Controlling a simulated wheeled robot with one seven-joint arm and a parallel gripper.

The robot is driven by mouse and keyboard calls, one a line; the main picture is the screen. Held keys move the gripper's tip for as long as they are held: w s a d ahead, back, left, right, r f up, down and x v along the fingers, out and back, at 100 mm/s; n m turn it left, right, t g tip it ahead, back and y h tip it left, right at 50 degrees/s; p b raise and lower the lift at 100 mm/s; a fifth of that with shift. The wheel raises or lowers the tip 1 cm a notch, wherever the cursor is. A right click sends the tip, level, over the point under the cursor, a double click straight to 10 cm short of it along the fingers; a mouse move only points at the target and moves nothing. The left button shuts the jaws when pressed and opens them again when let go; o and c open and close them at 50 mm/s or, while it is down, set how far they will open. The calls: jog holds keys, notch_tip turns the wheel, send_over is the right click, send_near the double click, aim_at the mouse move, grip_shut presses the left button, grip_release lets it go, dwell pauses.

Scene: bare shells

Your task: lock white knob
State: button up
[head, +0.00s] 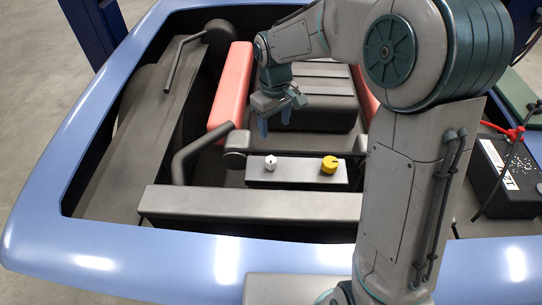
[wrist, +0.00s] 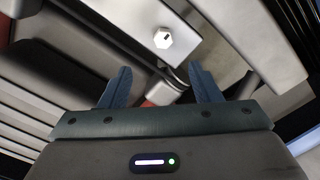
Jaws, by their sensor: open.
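The white knob (head: 270,162) stands on a small grey panel (head: 297,178) in the middle of the engine bay, left of a yellow knob (head: 329,164). In the wrist view the white knob (wrist: 163,38) shows ahead of the fingers, near the top middle, with a dark mark on its face. My gripper (head: 276,123) is above and behind the panel, pointing down, apart from the knob. In the wrist view its two blue fingers (wrist: 160,88) are spread with nothing between them.
Red parts (head: 232,90) flank a dark ribbed block (head: 316,90) behind the panel. A bent grey pipe (head: 198,150) rises left of the panel, and a grey crossbar (head: 250,204) lies in front. A black battery-like box (head: 505,175) with a red clamp stands at right.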

aim_at(271, 159)
jog(key=f, duration=0.5)
jog(key=f+p, duration=0.1)
jog(key=f, duration=0.4)
jog(key=a+f, duration=0.1)
jog(key=f, duration=0.3)
jog(key=shift+w+f, duration=0.25)
jog(key=shift+f, duration=0.15)
jog(key=c, duration=1)
